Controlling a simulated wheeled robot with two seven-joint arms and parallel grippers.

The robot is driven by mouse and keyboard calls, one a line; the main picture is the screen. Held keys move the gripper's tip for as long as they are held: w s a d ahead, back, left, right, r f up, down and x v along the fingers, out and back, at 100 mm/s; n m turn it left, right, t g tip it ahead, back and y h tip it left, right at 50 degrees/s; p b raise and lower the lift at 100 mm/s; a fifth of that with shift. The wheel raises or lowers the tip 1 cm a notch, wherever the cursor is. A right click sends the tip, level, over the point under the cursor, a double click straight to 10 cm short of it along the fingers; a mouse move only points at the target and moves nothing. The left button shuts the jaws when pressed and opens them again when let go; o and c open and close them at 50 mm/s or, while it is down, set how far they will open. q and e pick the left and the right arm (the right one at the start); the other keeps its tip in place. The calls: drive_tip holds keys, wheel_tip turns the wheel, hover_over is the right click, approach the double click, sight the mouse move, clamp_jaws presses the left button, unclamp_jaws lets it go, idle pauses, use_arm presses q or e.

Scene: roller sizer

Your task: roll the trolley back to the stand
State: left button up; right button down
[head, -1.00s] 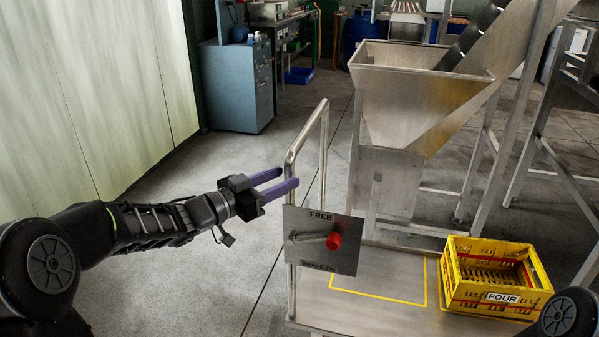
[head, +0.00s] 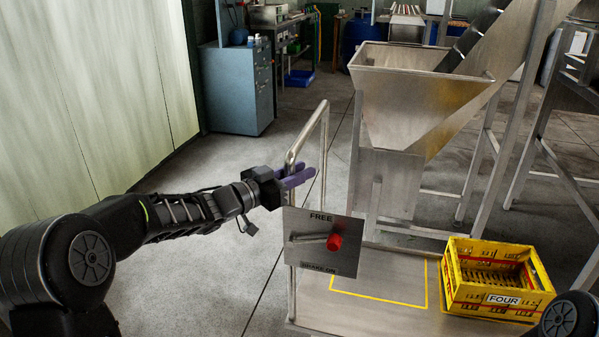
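The trolley (head: 345,312) is a flat steel platform with an upright tube handle (head: 325,130) at its left end. A plate (head: 312,262) on the handle reads FREE above and BRAKE ON below. Its lever with a red knob (head: 334,241) points right, roughly level between the labels. My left gripper (head: 308,171) has purple fingers at the near post of the handle, just above the plate. The fingers look apart, with the post overlapping them; I cannot tell whether they touch it. My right gripper is out of view. No stand can be singled out with certainty.
A yellow crate marked FOUR (head: 492,284) sits on the trolley's right part, beside a yellow outlined rectangle (head: 382,303). A steel hopper (head: 408,100) with a sloping frame stands behind. A blue-grey cabinet (head: 232,90) stands back left. Floor left of the trolley is clear.

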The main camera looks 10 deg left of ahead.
use_arm(q)
clamp_jaws()
idle(0.9)
